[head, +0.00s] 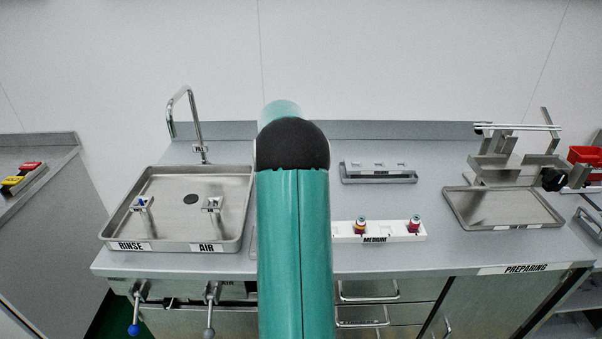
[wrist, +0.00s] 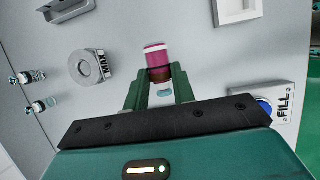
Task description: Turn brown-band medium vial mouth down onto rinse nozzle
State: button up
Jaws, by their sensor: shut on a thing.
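My gripper (wrist: 160,82) is shut on a vial (wrist: 157,58) in the wrist view. The vial has a pink-magenta body, a pale far end and a dark brownish band close to the fingers. Which end is its mouth, and how it is tilted, I cannot tell. In the head view my arm hides the gripper and held vial. The rinse nozzle (head: 141,203) stands at the left of the steel sink tray (head: 176,243), behind the RINSE label (head: 131,246). The held vial's distance from the nozzle cannot be seen.
The air nozzle (head: 212,203) stands right of the rinse nozzle, and a curved tap (head: 194,118) rises behind the sink. A white MEDIUM rack (head: 390,237) holds two vials. A steel stand (head: 505,160) is at right. The right half of the counter has clear patches.

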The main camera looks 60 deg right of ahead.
jog(key=shift+w+r, duration=0.1)
jog(key=shift+a+r, duration=0.1)
jog(key=shift+a, duration=0.05)
jog(key=shift+f, duration=3.85)
jog(key=shift+r, duration=0.4)
jog(key=shift+f, duration=0.55)
